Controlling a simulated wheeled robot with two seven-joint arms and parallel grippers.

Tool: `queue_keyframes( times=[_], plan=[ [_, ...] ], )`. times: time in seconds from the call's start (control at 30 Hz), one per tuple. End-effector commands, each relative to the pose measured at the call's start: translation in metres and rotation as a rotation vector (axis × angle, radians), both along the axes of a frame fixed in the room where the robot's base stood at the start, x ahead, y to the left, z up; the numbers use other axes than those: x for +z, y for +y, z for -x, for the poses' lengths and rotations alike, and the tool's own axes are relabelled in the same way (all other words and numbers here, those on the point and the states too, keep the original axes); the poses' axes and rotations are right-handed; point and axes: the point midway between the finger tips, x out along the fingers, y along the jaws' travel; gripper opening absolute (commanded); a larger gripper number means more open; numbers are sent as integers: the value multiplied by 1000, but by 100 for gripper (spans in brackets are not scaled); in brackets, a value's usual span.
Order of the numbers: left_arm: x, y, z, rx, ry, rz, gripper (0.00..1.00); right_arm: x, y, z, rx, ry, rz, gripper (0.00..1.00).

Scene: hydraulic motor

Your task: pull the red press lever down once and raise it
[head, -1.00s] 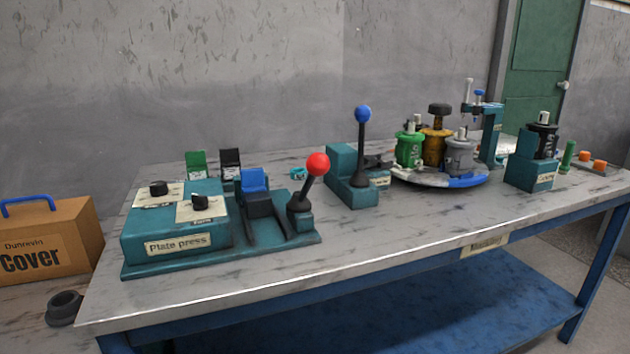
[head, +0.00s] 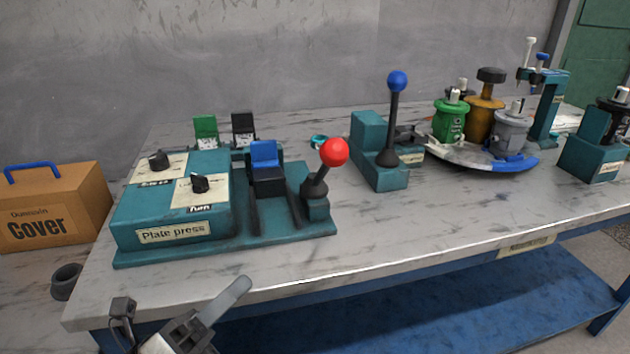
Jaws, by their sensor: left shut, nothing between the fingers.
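The red press lever (head: 334,153) is a red ball on a short black stem, leaning up and to the right at the right end of the teal plate press (head: 172,234). A blue plate piece (head: 264,154) on a black block stands just left of the lever, on the press base. My left gripper (head: 236,296) is at the bottom of the head view, at the table's front edge, below and left of the lever and apart from it. It is shut and empty. My right gripper is not in view.
A blue-knobbed lever (head: 397,82) on a teal stand is right of the red lever. A round platter (head: 470,157) with several motors stands farther right. A cardboard Cover box (head: 52,208) is at the left. The tabletop before the press is clear.

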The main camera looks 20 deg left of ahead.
Motion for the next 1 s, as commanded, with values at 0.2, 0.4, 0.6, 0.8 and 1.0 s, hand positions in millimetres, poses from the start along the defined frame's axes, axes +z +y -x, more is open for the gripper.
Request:
queue_keyframes(
  times=[0.2, 0.4, 0.6, 0.8, 1.0],
  plan=[
    [23, -22, -40, -2, -3, 2, 0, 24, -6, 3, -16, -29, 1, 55],
    [40, -43, -76, -2, -3, 2, 0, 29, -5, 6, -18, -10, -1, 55],
    [55, -62, -111, 0, -2, 2, 0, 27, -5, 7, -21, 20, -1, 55],
    [73, -61, -135, 1, 0, 1, 0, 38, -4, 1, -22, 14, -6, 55],
    [80, -57, -145, 1, 3, 3, 0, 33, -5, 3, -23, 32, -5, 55]
  ],
)
